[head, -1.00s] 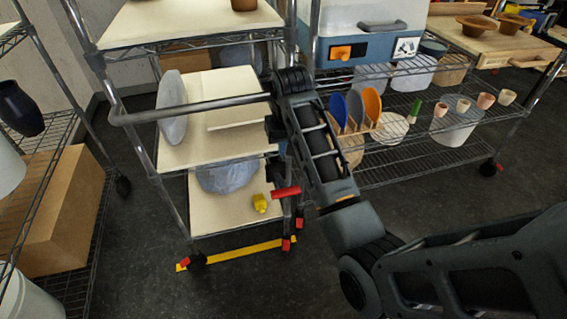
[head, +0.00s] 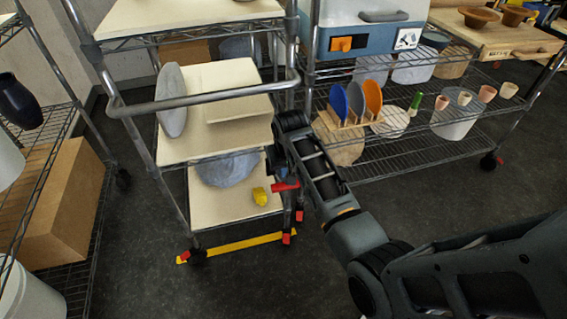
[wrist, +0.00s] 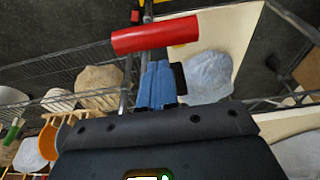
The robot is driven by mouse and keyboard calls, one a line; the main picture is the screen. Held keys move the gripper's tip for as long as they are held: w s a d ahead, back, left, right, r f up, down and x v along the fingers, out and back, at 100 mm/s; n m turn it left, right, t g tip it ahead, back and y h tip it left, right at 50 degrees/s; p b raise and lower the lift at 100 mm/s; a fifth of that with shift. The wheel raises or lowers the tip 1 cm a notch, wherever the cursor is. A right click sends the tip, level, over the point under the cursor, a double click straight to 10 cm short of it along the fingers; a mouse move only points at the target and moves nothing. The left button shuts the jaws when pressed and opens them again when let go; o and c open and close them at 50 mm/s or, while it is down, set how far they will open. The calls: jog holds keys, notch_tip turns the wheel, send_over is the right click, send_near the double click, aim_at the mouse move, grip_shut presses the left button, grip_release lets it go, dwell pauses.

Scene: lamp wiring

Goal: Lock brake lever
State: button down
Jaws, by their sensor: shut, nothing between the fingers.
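The brake lever shows as a red cylindrical handle (head: 285,186) at the right side of the cart, near its lower shelf. In the wrist view the red handle (wrist: 155,35) lies across the top centre, just beyond my fingertips. My gripper (wrist: 160,68) has its blue fingers together and holds nothing. A small space appears between the fingertips and the handle; I cannot tell whether they touch. In the head view my arm hides most of the gripper. The cart (head: 232,205) stands upright on wheels with small red tabs.
A yellow object (head: 260,196) lies on the cart's lower shelf. A yellow strip (head: 240,245) marks the floor at the cart's front. The cart's metal push bar (head: 200,101) juts out above. A wire rack (head: 420,160) with dishes and cups stands to the right. Floor in front is clear.

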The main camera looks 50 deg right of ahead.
jog(key=shift+s+a+f, duration=0.1)
dwell(0.3)
jog(key=shift+s+a+f+t+h+b, duration=0.15)
jog(key=shift+s+f+t+h, duration=0.1)
jog(key=shift+f+t, duration=0.1)
jog(key=shift+s+a+f+t+h+b, duration=0.1)
jog(key=shift+s+f+t+h+b, duration=0.05)
jog(key=shift+f+t+h, duration=0.15)
jog(key=shift+s+a+f+t+h+b, duration=0.2)
jog(key=shift+f+t+b, duration=0.1)
jog(key=shift+f, duration=0.15)
jog(key=shift+s+a+f+t+h+b, duration=0.15)
jog(key=shift+f+t+b, duration=0.1)
jog(key=shift+f, duration=0.2)
notch_tip(320, 180, down, 7)
jog(key=t+h+b, duration=0.2)
jog(key=t+b, duration=0.2)
jog(key=b, duration=0.5)
jog(key=shift+s+a+h, duration=0.2)
jog(key=shift+s+h, duration=0.2)
jog(key=shift+s, duration=0.05)
jog(key=shift+f+b, duration=0.15)
jog(key=shift+b, duration=0.25)
jog(key=shift+s+a, duration=0.1)
jog(key=p+v, duration=0.1)
jog(key=v, duration=0.7)
jog(key=shift+r, duration=0.25)
